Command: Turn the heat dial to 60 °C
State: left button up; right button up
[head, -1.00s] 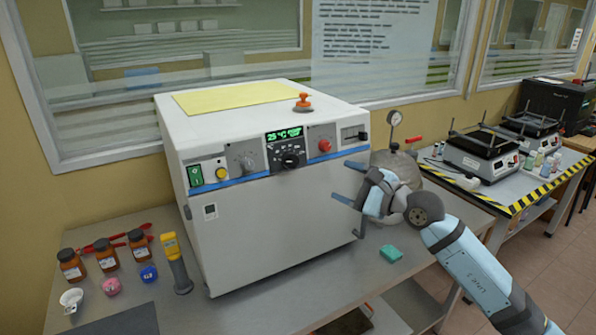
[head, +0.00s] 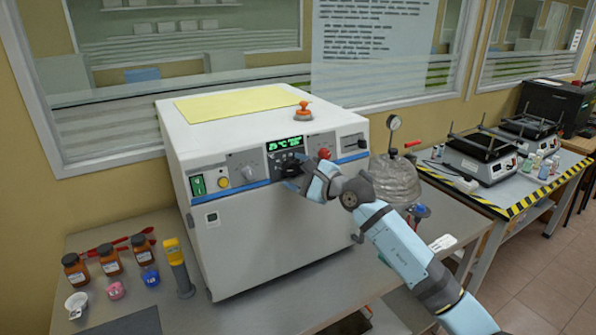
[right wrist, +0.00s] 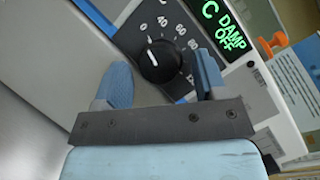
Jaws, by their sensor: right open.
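The black heat dial (right wrist: 163,62) is on the front panel of the white oven (head: 265,240). Its white pointer line is toward the 0 end of the printed scale; 40, 60 and 80 follow around. My right gripper (right wrist: 161,66) is open, with its two blue fingers on either side of the dial; I cannot tell whether they touch it. In the head view my right gripper (head: 292,172) partly hides the dial. The green display (head: 285,143) above the dial shows a °C reading and DAMP OFF in the wrist view. My left gripper is not in view.
A red knob (head: 324,153) sits right of the dial, a yellow button (head: 223,182) and green switch (head: 198,184) left. A glass vessel with a gauge (head: 393,122) stands right of the oven. Brown bottles (head: 109,259) and a yellow-handled tool (head: 178,267) stand left.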

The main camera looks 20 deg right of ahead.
jog(key=c, duration=0.9)
